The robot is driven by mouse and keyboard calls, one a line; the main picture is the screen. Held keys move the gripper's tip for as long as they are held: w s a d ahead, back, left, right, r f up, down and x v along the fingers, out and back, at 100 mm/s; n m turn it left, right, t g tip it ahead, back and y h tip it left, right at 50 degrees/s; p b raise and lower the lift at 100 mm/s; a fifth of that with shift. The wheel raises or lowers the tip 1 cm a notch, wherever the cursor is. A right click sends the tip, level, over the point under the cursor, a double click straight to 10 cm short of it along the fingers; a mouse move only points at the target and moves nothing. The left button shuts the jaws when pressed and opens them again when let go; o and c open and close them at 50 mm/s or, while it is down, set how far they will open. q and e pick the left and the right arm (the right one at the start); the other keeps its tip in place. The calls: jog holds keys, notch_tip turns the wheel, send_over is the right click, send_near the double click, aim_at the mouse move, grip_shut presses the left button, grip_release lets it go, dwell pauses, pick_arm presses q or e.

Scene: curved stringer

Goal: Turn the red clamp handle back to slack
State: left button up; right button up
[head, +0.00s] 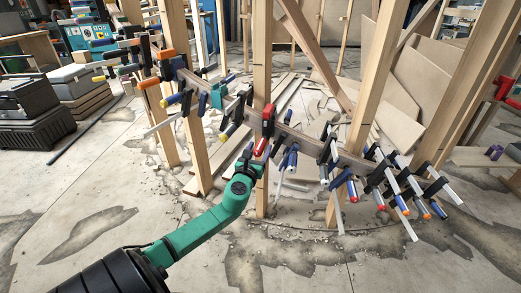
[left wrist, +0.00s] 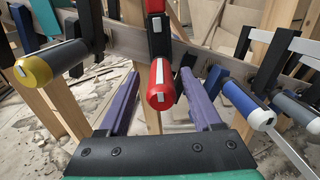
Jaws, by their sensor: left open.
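The red clamp (head: 268,118) sits on the curved wooden stringer at the middle post in the head view. Its red handle (left wrist: 160,90), with a white stripe, points toward the camera in the left wrist view. My left gripper (head: 252,155) is at the handle's near end. In the left wrist view the gripper (left wrist: 160,78) is open, with one purple finger on each side of the handle and a visible gap on both sides. My right gripper does not show.
Neighbouring clamps crowd the stringer (head: 300,138): a yellow-ended handle (left wrist: 38,68) to the left and a blue one (left wrist: 245,103) to the right. Wooden posts (head: 262,60) stand upright. The concrete floor in front is mostly open, with scattered chips.

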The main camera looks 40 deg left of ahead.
pick_arm(q)
jog(key=shift+x, duration=0.9)
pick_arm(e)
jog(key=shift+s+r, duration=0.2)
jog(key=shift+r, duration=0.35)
pick_arm(q)
jog(key=shift+c, duration=0.3)
grip_shut()
